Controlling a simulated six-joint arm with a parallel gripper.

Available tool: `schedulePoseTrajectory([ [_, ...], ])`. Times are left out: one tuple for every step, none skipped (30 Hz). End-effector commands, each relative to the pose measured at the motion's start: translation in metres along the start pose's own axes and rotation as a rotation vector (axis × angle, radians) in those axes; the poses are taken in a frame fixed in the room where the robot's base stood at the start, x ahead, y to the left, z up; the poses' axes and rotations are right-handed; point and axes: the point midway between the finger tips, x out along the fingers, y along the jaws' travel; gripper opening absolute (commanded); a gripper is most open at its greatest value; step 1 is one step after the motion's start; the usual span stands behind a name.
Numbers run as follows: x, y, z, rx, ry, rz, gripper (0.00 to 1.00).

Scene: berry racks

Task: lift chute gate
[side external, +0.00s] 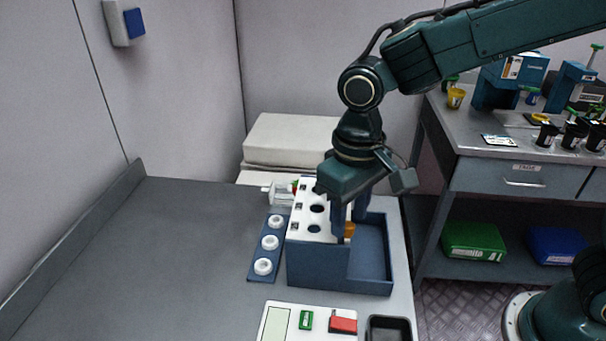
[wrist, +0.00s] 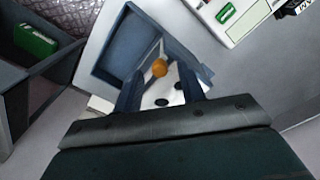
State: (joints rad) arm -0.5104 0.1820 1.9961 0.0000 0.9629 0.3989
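A blue box (side external: 318,267) with a white top panel (side external: 297,229) stands on the grey table, with dark round holes in the panel. An open blue tray section (side external: 372,250) adjoins it on the right and also shows in the wrist view (wrist: 125,48). A small orange rounded piece (side external: 349,230) sits where panel and tray meet; I cannot tell whether it belongs to a gate. In the wrist view the orange piece (wrist: 159,68) shows beyond and between my fingers. My gripper (side external: 349,210) points down over the box, fingers apart with nothing visibly held. No gate is clearly distinguishable.
A blue strip (side external: 252,269) with 3 white rings lies left of the box. A white panel (side external: 278,322) with green and red blocks and a black tray (side external: 388,328) are in front. The left table is clear. A bench (side external: 480,140) stands at right.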

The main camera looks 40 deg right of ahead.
Motion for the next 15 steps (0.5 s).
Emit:
schedulePoseTrajectory([
  [0.0049, 0.0003, 0.0006, 0.0, -0.003, 0.001, 0.4],
  [0.0067, 0.0002, 0.0006, 0.0, -0.003, 0.001, 0.4],
  [0.0087, 0.0001, 0.0003, 0.0, -0.002, 0.001, 0.4],
  [0.0098, 0.0001, 0.0003, 0.0, -0.001, 0.0, 0.4],
  [0.0108, 0.0001, 0.0003, 0.0, -0.001, 0.0, 0.4],
  [0.0117, 0.0001, 0.0003, 0.0, -0.001, 0.0, 0.4],
  [0.0122, 0.0002, 0.0003, 0.0, -0.001, 0.0, 0.4],
  [0.0125, 0.0001, 0.0004, 0.0, -0.001, 0.0, 0.4],
  [0.0127, 0.0001, 0.0004, 0.0, -0.001, 0.0, 0.4],
  [0.0128, 0.0001, 0.0003, 0.0, 0.0, 0.0, 0.4],
  [0.0128, 0.0001, 0.0003, 0.0, 0.0, 0.0, 0.4],
  [0.0127, 0.0001, 0.0003, 0.0, 0.0, 0.0, 0.4],
  [0.0127, 0.0001, 0.0003, 0.0, 0.0, 0.0, 0.4],
  [0.0127, 0.0001, 0.0003, 0.0, 0.0, 0.0, 0.4],
  [0.0126, 0.0001, 0.0003, 0.0, 0.0, 0.0, 0.38],
])
